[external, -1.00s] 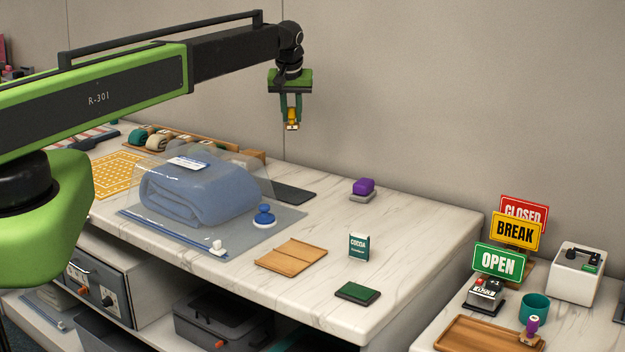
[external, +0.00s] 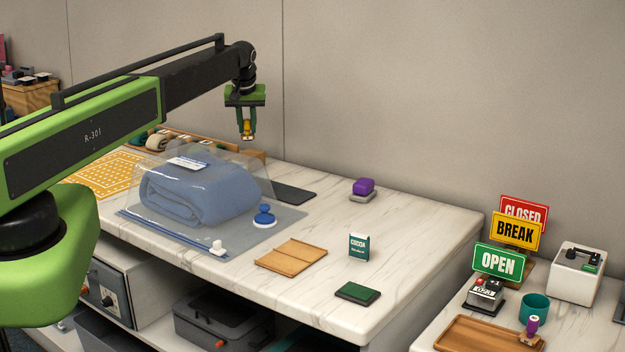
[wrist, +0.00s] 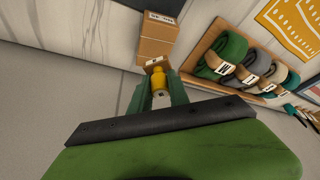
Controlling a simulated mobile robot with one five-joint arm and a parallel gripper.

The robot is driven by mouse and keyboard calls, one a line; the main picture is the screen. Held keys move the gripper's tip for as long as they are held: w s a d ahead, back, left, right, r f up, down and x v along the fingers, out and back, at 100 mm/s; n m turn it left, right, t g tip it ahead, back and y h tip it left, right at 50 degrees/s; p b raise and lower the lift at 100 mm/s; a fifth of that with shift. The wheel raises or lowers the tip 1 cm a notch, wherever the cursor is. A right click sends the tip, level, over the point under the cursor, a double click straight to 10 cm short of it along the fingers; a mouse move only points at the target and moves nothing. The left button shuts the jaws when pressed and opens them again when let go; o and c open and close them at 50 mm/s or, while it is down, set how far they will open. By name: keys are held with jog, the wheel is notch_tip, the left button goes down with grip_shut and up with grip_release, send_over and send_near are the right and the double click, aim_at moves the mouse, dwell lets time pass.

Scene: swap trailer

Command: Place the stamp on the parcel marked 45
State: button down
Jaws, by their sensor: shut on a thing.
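My gripper (external: 246,136) hangs pointing down over the back of the counter, shut on a small yellow stamp (external: 246,128). In the wrist view the stamp (wrist: 159,82) sits between the green fingers, with a brown end toward the counter. A brown box-shaped parcel (wrist: 157,42) with a white label lies beyond the stamp in the wrist view. Its label is too small to read, so I cannot tell if it says 45. In the external view a brown box (external: 252,154) shows partly behind the clear-wrapped blue bundle. The stamp appears above it and apart from it.
A wooden tray of rolled, tagged cloths (wrist: 232,53) lies beside the parcel. The wrapped blue bundle (external: 195,190) stands in front.

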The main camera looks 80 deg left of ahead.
aim_at(247, 132)
notch_tip(247, 132, down, 4)
jog(key=b, duration=0.4)
jog(key=shift+f, duration=0.2)
jog(key=shift+r, duration=0.3)
jog(key=shift+f, duration=0.3)
jog(key=c, duration=1.3)
grip_release()
jog(key=shift+r, duration=0.15)
jog(key=shift+o, duration=0.2)
jog(key=shift+r, duration=0.1)
jog(key=p+v, duration=1.1)
jog(key=v, duration=0.1)
